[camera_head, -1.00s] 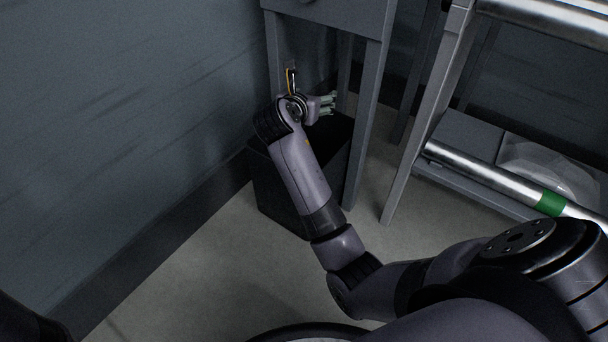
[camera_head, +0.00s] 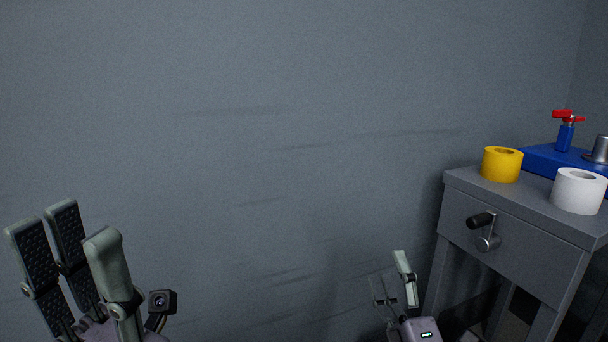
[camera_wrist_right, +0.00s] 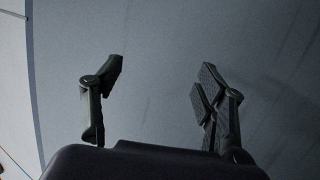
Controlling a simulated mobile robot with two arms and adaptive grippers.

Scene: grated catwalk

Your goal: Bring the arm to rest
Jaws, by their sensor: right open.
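My left gripper (camera_head: 76,232) stands at the lower left of the head view, its fingers pointing up. Its fingers are spread with nothing between them. My right gripper (camera_head: 390,272) is at the bottom of the head view, right of the middle, just left of the grey table. It points up and is open. In the right wrist view its fingers (camera_wrist_right: 160,75) are wide apart, with only a plain grey surface behind them and nothing held. Most of both arms is out of view below.
A bare wall (camera_head: 250,130) fills the background.

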